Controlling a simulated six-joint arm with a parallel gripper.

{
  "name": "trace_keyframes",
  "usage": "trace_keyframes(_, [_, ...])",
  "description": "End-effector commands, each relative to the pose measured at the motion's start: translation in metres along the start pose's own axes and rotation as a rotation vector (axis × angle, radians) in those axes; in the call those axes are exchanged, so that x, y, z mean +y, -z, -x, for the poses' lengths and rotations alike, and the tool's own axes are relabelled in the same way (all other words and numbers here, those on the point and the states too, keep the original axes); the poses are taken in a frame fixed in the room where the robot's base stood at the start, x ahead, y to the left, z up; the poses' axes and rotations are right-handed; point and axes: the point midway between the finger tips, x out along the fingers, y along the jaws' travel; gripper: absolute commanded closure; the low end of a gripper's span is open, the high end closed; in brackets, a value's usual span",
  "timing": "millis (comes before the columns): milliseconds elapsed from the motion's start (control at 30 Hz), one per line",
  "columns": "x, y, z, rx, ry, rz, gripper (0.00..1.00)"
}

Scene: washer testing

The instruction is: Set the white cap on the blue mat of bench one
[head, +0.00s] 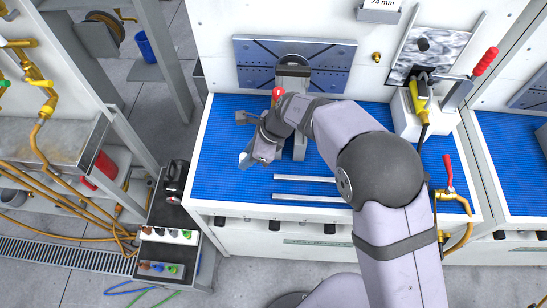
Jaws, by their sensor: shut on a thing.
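The blue mat (222,126) covers the worktop of the bench in front of me. My gripper (246,158) is over the left-middle part of this mat, pointing down and to the left. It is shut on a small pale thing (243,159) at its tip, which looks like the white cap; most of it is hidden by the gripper. I cannot tell whether this thing touches the mat or is held above it. My arm hides the mat's right middle part.
Two metal rails (305,197) lie near the mat's front edge. A grey clamp fixture with a red knob (278,92) stands behind my gripper. A yellow-handled device (419,100) is at the right. A dark tiered rack (168,248) stands left of the bench. The mat's left side is clear.

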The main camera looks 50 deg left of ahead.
Motion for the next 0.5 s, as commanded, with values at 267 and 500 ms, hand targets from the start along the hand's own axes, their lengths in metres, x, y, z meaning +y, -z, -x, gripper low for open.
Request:
trace_keyframes(267, [0.0018,-0.0131,-0.0079,-0.015,-0.022,0.057,1.0])
trace_keyframes(500, [0.0017,-0.0105,-0.0117,-0.014,-0.021,0.055,1.0])
